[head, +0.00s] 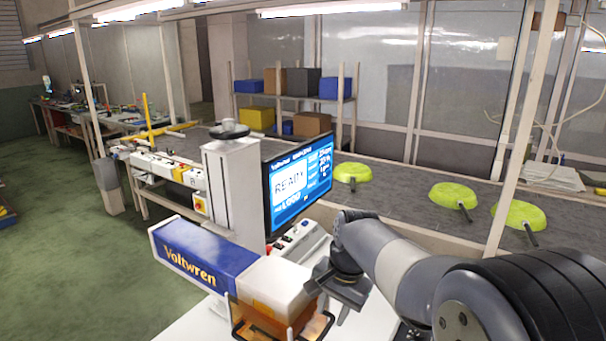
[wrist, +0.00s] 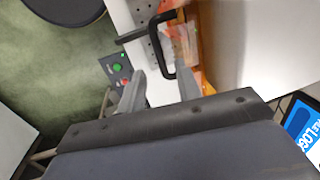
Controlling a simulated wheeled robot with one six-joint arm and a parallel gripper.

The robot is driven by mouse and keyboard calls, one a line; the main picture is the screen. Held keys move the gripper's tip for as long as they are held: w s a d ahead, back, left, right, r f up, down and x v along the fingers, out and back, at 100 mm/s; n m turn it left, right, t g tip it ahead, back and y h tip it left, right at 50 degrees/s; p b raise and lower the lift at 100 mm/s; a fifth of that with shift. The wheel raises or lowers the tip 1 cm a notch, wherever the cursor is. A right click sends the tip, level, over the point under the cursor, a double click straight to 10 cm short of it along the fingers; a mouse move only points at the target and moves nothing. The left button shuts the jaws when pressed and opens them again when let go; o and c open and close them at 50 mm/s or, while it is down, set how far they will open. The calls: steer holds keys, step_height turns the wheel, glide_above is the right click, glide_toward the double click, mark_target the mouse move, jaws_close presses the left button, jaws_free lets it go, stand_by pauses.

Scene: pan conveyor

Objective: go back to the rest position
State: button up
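My gripper (head: 328,300) is in front of the Voltwren laser machine (head: 200,258), to the right of its orange front guard (head: 275,318). In the wrist view my gripper (wrist: 162,82) has its two fingers apart with nothing between them. A black loop handle (wrist: 154,45) on the orange guard lies just beyond the fingertips; I cannot tell whether they touch it. My arm reaches in from the lower right of the head view.
A monitor (head: 300,185) reading READY stands behind my gripper. Green pans (head: 353,172) lie on the dark conveyor (head: 400,190). A button box (wrist: 118,70) with green and red buttons is left of the fingers in the wrist view. Open floor (head: 80,240) lies left.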

mark_target(328, 330)
steer(key=f, duration=0.4)
steer(key=f+b, duration=0.1)
steer(key=f, duration=0.2)
steer(key=shift+w+a, duration=0.25)
steer(key=shift+a, duration=0.1)
steer(key=shift+s+d+r, duration=0.1)
